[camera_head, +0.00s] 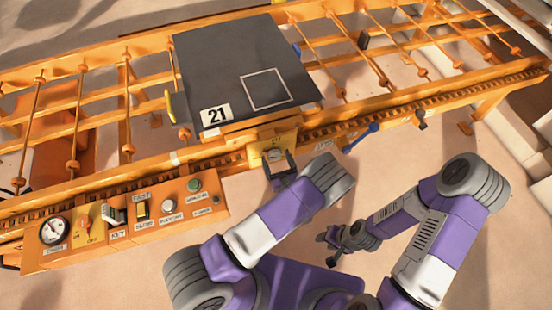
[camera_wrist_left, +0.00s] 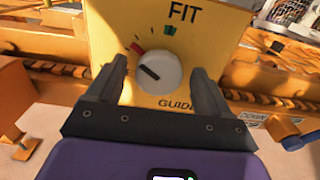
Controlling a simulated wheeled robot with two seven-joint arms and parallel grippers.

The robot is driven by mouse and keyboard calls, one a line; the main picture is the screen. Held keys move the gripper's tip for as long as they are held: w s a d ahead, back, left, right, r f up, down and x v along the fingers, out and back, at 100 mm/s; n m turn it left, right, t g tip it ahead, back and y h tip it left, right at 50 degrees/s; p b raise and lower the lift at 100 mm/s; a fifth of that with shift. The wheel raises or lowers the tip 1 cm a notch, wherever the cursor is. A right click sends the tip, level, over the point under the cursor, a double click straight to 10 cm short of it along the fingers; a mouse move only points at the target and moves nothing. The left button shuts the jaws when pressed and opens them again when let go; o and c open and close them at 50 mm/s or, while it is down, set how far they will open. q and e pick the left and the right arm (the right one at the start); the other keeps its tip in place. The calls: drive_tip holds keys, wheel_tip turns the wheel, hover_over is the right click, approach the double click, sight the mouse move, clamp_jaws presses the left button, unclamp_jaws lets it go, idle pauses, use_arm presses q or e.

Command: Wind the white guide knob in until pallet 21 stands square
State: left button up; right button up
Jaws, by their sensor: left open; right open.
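Pallet 21 (camera_head: 235,60), a dark grey plate with a "21" label and a white square outline, lies on the orange roller conveyor. I cannot tell for sure whether it stands square. The white guide knob (camera_wrist_left: 158,72) sits on a yellow panel (camera_wrist_left: 215,25) marked FIT and GUIDE. Its dark pointer line aims left and slightly up, below the red mark; the green mark is at the top. My left gripper (camera_head: 277,168) is in front of the panel. In the left wrist view its open fingers (camera_wrist_left: 160,88) stand either side of the knob, apart from it. My right gripper (camera_head: 333,240) is open and empty.
A control box (camera_head: 125,220) with a gauge, switches and buttons is at the lower left. A blue-handled lever (camera_head: 362,136) sticks out of the front rail, right of the panel.

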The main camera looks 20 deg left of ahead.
use_arm(q)
drive_tip(key=shift+w+a, duration=0.3)
drive_tip(key=shift+w, duration=0.1)
drive_tip(key=shift+c, duration=0.5)
drive_tip(key=c, duration=0.9)
drive_tip(key=shift+d+m+p, duration=0.1)
drive_tip(key=shift+m+p, duration=0.25)
drive_tip(key=shift+m, duration=1.25)
drive_tip(key=o, duration=1)
drive_tip(key=p+v, duration=0.1)
drive_tip(key=v, duration=0.6)
drive_tip(key=shift+s+d, duration=0.15)
drive_tip(key=shift+s, duration=0.1)
